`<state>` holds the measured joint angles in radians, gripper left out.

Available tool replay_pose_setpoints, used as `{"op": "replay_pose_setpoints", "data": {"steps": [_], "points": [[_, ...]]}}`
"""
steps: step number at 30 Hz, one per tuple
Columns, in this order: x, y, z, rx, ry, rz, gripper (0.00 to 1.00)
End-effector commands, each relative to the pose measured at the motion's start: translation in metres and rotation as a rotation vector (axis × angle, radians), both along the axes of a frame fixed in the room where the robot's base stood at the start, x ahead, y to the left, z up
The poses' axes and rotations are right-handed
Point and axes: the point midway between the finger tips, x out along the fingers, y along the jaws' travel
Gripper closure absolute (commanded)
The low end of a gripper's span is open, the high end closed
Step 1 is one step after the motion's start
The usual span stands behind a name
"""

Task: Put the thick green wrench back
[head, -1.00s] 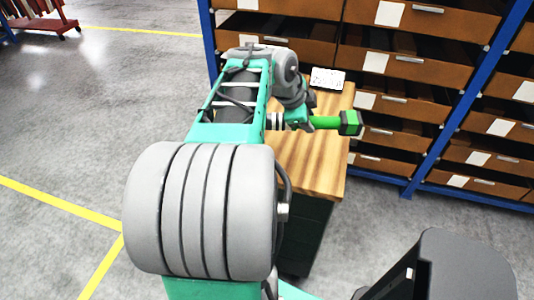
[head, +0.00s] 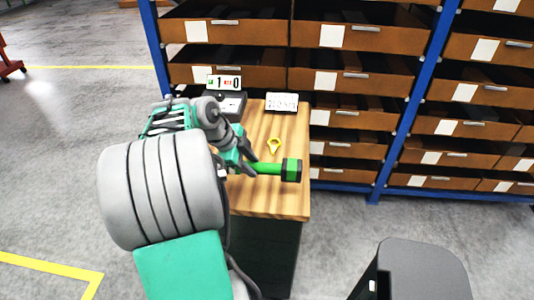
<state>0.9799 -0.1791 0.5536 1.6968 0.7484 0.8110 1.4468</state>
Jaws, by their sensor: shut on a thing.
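The thick green wrench (head: 270,168) has a bright green shaft and a dark-edged green block at its right end. My gripper (head: 247,167) is shut on its left part and holds it level over the front part of the wooden table (head: 270,205). The wrench's left end is hidden by the gripper and arm. A small yellow wrench-like piece (head: 274,146) lies on the table behind the green one.
A white card with markings (head: 282,102) and a grey device with a counter display (head: 226,97) stand at the table's back. A blue-framed rack (head: 420,95) of brown bins stands behind.

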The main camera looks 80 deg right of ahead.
Motion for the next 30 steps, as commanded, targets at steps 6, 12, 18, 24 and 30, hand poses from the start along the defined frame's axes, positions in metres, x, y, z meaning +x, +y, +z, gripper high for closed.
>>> {"op": "replay_pose_setpoints", "data": {"steps": [6, 12, 18, 24, 30], "points": [[0.017, -0.001, -0.015, -0.008, -0.003, -0.002, 1.0], [0.021, -0.001, -0.043, -0.005, -0.001, -0.002, 1.0], [0.022, -0.001, -0.052, -0.009, -0.004, -0.003, 1.0], [0.021, 0.0, -0.055, -0.002, -0.002, -0.001, 0.58], [0.021, 0.0, -0.055, -0.003, -0.002, -0.002, 0.46]]}}
